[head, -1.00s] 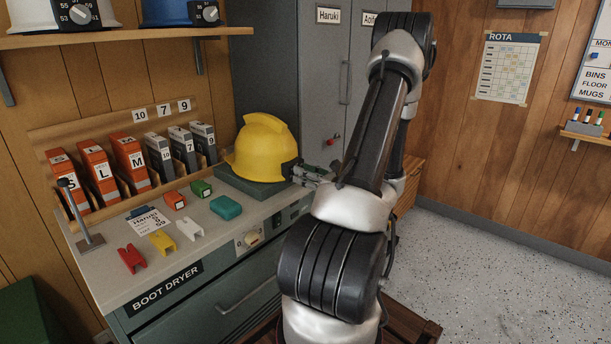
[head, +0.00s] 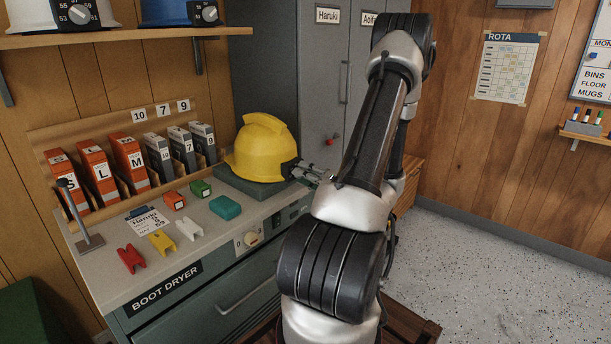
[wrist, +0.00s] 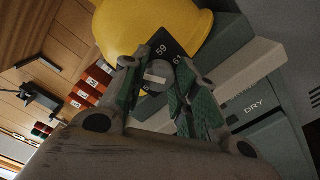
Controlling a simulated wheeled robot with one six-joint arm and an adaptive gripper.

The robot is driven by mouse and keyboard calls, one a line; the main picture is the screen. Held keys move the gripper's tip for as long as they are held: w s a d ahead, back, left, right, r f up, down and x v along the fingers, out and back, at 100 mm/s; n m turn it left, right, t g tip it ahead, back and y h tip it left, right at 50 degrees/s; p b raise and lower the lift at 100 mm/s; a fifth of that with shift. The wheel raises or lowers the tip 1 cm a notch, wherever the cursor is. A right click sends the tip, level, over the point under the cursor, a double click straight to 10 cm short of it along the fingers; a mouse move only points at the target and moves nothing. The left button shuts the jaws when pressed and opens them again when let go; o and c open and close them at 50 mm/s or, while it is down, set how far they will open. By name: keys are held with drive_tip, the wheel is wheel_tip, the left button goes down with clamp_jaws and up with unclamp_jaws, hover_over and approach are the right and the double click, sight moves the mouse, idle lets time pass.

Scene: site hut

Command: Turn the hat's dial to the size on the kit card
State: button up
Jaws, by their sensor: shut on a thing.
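The yellow hat (head: 262,148) sits on a dark green block on the counter, its dial side facing right. In the wrist view the hat (wrist: 150,25) carries a black plate (wrist: 178,50) with 59 and 61 readable. Its grey dial (wrist: 158,75) has a pale bar across it; the exact setting is unclear. My gripper (wrist: 160,90) has its fingers on both sides of the dial and is shut on it. In the head view my gripper (head: 304,174) meets the hat's right side. The kit card (head: 148,220) lies on the counter, reading Haruki with 59 at the bottom.
Orange and grey boxes (head: 127,160) stand behind. A metal stand (head: 80,220) is at the left. Grey lockers (head: 325,85) rise behind my arm. Open floor lies right.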

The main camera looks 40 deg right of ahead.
drive_tip(key=shift+f+m, duration=0.15)
drive_tip(key=shift+m, duration=3.7)
drive_tip(key=shift+f+m, duration=0.1)
drive_tip(key=shift+m, duration=3.75)
drive_tip(key=o, duration=1)
drive_tip(key=s, duration=1.2)
drive_tip(key=shift+d, duration=0.4)
